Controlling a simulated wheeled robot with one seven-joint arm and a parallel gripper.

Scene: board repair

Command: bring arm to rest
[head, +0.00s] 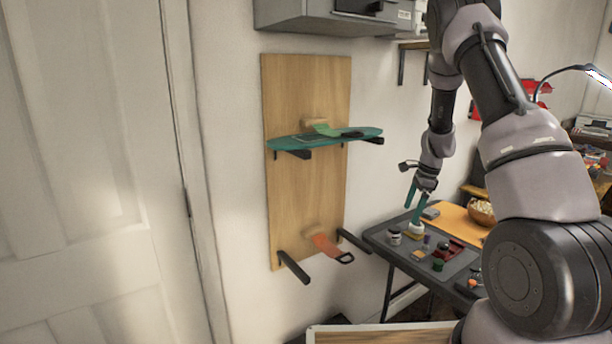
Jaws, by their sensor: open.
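My arm comes in from the right and hangs down over a small dark table. My gripper (413,203) is at its lower end, with teal fingers apart and pointing down. One finger is close above or beside a white object (416,229) on the table; I cannot tell whether they touch. Nothing shows between the fingers. A teal skateboard deck (285,143) lies on the upper brackets of a wooden wall panel (305,200). A green scraper-like tool (327,130) rests on or above the deck.
The dark table (385,242) holds several small jars and parts. An orange mat (455,213) and a bowl (481,211) are behind. An orange tool (325,245) hangs low on the panel near black brackets (293,267). A grey cabinet (310,18) is above. A door (90,180) fills the left.

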